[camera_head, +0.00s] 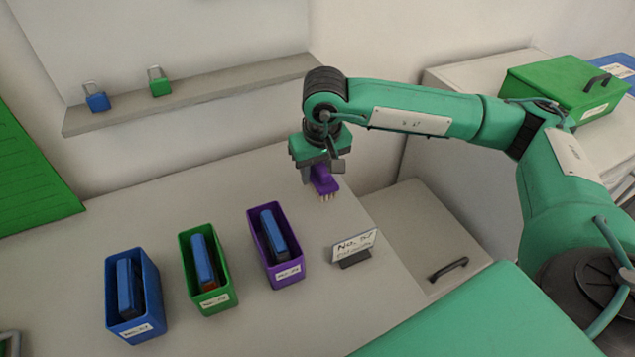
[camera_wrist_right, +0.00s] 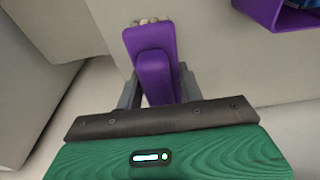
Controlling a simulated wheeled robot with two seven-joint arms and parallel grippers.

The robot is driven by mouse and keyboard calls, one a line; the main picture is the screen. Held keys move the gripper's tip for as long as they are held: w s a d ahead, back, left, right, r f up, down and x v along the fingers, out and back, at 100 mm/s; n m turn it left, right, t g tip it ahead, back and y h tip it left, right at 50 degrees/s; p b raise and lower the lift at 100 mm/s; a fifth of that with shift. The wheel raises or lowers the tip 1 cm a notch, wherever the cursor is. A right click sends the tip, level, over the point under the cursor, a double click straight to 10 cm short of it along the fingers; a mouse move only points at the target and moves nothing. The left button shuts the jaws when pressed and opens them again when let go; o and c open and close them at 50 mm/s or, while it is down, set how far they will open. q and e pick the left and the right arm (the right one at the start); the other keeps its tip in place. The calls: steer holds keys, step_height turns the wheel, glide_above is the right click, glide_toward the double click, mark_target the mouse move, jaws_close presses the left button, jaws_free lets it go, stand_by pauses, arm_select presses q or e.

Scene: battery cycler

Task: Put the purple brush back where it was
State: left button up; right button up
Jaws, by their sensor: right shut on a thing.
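The purple brush (camera_head: 323,181) is held in my right gripper (camera_head: 318,167) near the right back edge of the table, bristles pointing down. In the right wrist view the brush (camera_wrist_right: 155,62) stands between the two fingers of the right gripper (camera_wrist_right: 158,88), which are shut on it. I cannot tell whether the bristles touch the table. The purple bin (camera_head: 275,246) is nearer the front, with a blue and dark block inside; its corner shows in the right wrist view (camera_wrist_right: 270,15). My left gripper is not in view.
A green bin (camera_head: 205,268) and a blue bin (camera_head: 133,296) stand left of the purple one, each holding a block. A small sign (camera_head: 353,248) stands at the right. A wall shelf (camera_head: 195,93) carries a blue padlock (camera_head: 97,101) and a green padlock (camera_head: 159,86).

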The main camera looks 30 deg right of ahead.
step_height(320, 180, down, 5)
steer(key=shift+r, duration=0.2)
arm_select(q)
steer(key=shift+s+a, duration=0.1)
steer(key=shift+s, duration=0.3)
arm_select(e)
steer(key=shift+f, duration=0.15)
steer(key=o, duration=1)
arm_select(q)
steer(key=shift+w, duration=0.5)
arm_select(e)
steer(key=shift+o, duration=0.2)
